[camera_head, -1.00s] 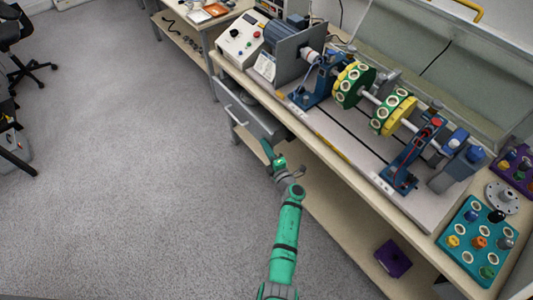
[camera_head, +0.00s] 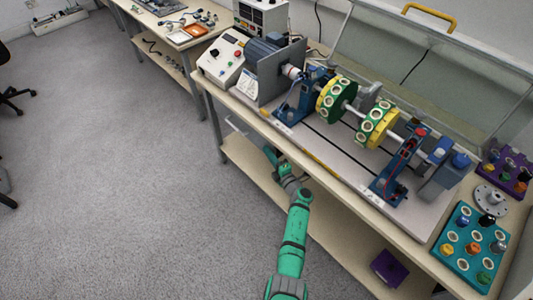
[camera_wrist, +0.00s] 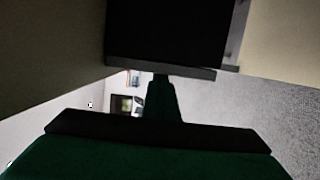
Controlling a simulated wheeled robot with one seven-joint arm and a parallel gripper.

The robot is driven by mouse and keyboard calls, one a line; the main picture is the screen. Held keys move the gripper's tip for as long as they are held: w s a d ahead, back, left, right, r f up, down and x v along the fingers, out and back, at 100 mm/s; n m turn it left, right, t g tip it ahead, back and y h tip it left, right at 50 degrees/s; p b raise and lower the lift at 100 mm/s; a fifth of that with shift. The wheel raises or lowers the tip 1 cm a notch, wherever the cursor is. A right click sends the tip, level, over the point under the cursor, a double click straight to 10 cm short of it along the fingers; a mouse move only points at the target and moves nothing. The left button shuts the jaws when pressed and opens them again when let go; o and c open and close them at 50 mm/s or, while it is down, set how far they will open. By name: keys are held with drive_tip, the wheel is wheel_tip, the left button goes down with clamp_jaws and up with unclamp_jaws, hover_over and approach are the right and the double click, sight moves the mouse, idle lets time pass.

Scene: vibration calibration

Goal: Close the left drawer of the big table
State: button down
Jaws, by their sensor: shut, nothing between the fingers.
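The big table (camera_head: 320,178) runs diagonally through the head view. A thin, pale part of its left drawer (camera_head: 236,124) shows just under the front edge; little or none of the drawer's inside shows. My gripper (camera_head: 270,154) is at the table's front edge beside the drawer, partly hidden under the tabletop. In the wrist view, my shut, empty gripper (camera_wrist: 163,84) points at a dark panel (camera_wrist: 165,40) with a lighter lower edge, which seems to be part of the drawer. I cannot tell whether they touch.
A lower shelf (camera_head: 250,165) runs under the table, with a purple box (camera_head: 389,268) at its right. A rotor rig (camera_head: 350,110) and a control box (camera_head: 222,57) stand on top. The grey floor (camera_head: 110,170) at left is clear.

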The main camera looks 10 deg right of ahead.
drive_tip(key=s+a+r+m+t+h, duration=0.1)
drive_tip(key=s+a+m, duration=0.2)
drive_tip(key=s, duration=0.8)
drive_tip(key=s+a+r+m+t+h, duration=0.1)
drive_tip(key=s+a+m+h, duration=0.2)
drive_tip(key=s, duration=0.8)
drive_tip(key=s+a+r+m+t, duration=0.1)
drive_tip(key=s+a+r+m, duration=0.2)
drive_tip(key=s, duration=0.8)
drive_tip(key=s+r+m+g+h, duration=0.1)
drive_tip(key=s+r+m, duration=0.3)
drive_tip(key=s, duration=0.4)
drive_tip(key=s+r+m+g+h, duration=0.1)
drive_tip(key=s+r+m, duration=0.3)
drive_tip(key=s, duration=0.4)
drive_tip(key=s+r+m+g+h, duration=0.1)
drive_tip(key=s+r+m, duration=0.3)
drive_tip(key=s, duration=0.4)
drive_tip(key=shift+s+a+m+g, duration=0.2)
drive_tip(key=shift+s+m+g, duration=0.1)
drive_tip(key=shift+m+g, duration=0.4)
